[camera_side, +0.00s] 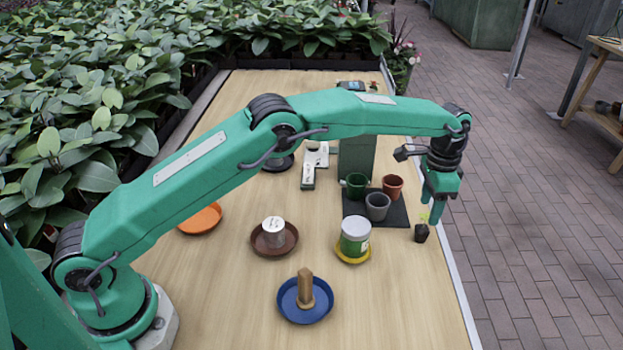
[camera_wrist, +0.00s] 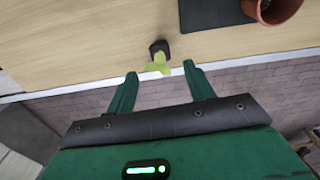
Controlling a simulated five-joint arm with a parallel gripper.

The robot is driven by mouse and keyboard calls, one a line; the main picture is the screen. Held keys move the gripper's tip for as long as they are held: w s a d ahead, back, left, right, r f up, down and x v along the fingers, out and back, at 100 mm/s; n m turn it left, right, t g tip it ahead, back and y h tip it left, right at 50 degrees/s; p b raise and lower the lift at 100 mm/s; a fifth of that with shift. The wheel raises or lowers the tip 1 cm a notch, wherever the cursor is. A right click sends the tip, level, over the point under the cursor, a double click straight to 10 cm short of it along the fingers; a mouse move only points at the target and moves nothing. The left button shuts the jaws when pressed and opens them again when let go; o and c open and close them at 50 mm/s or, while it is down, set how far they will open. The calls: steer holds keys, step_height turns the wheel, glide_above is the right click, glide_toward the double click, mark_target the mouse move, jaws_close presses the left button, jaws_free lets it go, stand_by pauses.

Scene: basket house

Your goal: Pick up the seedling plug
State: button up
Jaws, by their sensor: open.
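The seedling plug (camera_side: 421,233) is a small dark block with a light green sprout, standing near the table's right edge in the side view. In the wrist view the seedling plug (camera_wrist: 159,48) sits just beyond the fingertips, with its leaves toward the gap between them. My gripper (camera_side: 431,212) points down above the plug, close to it. In the wrist view my gripper (camera_wrist: 160,72) has its two green fingers spread apart with nothing held between them. I cannot tell from these frames whether a finger touches the leaves.
A dark mat (camera_side: 355,207) with green, grey and terracotta pots (camera_side: 392,187) lies left of the plug. A white-lidded tin (camera_side: 355,236) stands on a yellow saucer. A blue saucer (camera_side: 290,313) holds a wooden piece. The table's right edge is close by; bare wood lies in front.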

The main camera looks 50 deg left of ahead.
mark_target(423, 228)
steer(key=shift+f, duration=0.1)
steer(key=shift+f, duration=1.25)
steer(key=shift+f, duration=0.1)
steer(key=shift+a+f, duration=0.15)
steer(key=shift+f, duration=2.35)
steer(key=shift+c, duration=0.4)
steer(key=c, duration=0.9)
